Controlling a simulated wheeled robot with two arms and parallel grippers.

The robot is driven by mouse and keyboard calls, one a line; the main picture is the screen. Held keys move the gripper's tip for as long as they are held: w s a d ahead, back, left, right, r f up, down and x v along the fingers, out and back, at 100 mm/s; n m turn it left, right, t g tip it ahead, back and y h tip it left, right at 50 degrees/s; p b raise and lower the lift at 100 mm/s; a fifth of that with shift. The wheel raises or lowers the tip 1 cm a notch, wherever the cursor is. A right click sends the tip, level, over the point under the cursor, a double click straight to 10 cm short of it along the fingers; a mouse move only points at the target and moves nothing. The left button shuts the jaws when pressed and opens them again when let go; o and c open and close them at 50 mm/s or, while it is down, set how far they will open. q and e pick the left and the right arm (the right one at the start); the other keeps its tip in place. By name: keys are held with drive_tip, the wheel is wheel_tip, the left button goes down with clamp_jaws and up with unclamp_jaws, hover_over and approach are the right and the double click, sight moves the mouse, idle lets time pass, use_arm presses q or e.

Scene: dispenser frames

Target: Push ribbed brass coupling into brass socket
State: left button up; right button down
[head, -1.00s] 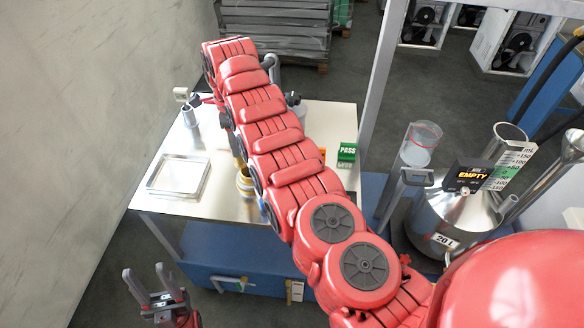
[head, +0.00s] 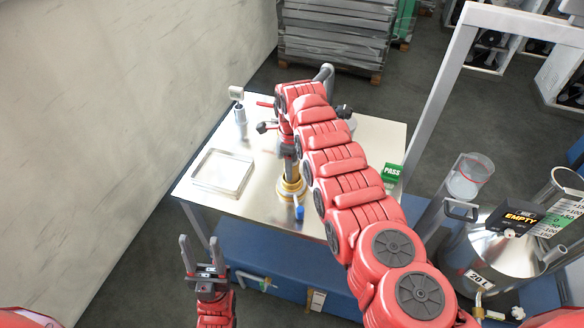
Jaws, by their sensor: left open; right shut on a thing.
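The brass socket (head: 291,191) stands on the pale worktop, its ringed brass body visible below my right gripper. My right gripper (head: 290,165) points down over the socket from the end of the red arm. It is shut on the ribbed brass coupling, which is mostly hidden by the fingers; I cannot tell how deep it sits in the socket. My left gripper (head: 202,256) is open and empty, fingers up, in front of the table's near left edge and well away from the socket.
A shallow clear-walled tray (head: 222,190) lies left of the socket. A small grey post (head: 240,118) stands behind the tray. A blue-handled part (head: 299,212) sits just in front of the socket. A green PASS block (head: 391,174) is at the right edge.

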drive_tip(key=shift+w+f, duration=0.1)
drive_tip(key=shift+f, duration=0.25)
drive_tip(key=shift+f, duration=0.1)
drive_tip(key=shift+c, duration=1.5)
unclamp_jaws()
